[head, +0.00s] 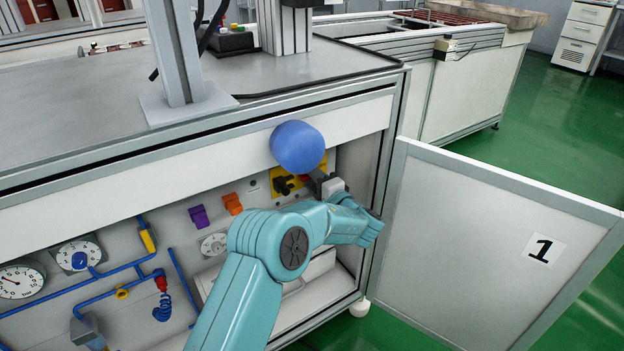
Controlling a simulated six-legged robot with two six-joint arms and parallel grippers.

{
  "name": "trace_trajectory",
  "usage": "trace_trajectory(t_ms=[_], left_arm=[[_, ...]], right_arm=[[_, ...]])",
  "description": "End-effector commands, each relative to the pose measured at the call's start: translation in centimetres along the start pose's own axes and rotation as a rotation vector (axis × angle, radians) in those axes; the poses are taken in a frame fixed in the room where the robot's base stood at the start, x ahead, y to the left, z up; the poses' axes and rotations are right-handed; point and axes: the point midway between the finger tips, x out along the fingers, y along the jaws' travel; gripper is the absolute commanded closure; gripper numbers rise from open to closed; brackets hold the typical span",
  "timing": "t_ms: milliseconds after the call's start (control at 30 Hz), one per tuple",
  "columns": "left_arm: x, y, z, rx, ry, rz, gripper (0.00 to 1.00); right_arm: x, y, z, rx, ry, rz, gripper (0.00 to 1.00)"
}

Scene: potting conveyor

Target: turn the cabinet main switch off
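The main switch (284,185), a black handle on a yellow plate, sits on the back panel inside the open cabinet (255,162). Part of the yellow plate is covered. My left arm comes up from the bottom and bends at the cabinet opening. My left gripper (318,182), grey and dark, is just right of the black handle. Its fingertips are small and partly hidden, so I cannot tell whether they touch the handle or are open. My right gripper is not in view.
A rounded blue body (298,147) hangs before the cabinet's upper edge, above the switch. The open door (490,250), marked 1, stands at the right.

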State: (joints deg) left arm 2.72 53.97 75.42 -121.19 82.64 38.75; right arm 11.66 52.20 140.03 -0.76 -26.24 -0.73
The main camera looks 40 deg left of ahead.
Motion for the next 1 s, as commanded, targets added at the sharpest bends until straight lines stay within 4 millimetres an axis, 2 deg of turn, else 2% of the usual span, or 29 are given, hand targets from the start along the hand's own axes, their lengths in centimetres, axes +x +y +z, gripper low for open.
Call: trace_trajectory(t_ms=[233,367,467,800,1000], left_arm=[[0.0,0.0,0.0,0.001,-0.001,-0.001,0.57],[-1.1,-0.2,0.0,0.002,0.000,0.000,0.57],[-3.0,-0.4,-0.1,0.004,0.003,0.000,0.57],[-12.0,-0.3,-0.1,0.004,0.005,0.000,0.57],[-15.3,-0.1,-0.1,0.002,0.002,0.000,0.57]], right_arm=[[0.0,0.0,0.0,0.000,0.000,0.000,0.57],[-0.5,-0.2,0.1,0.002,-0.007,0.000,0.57],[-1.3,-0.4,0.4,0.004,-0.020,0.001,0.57],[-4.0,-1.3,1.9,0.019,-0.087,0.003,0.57],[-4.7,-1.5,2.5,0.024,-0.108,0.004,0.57]])
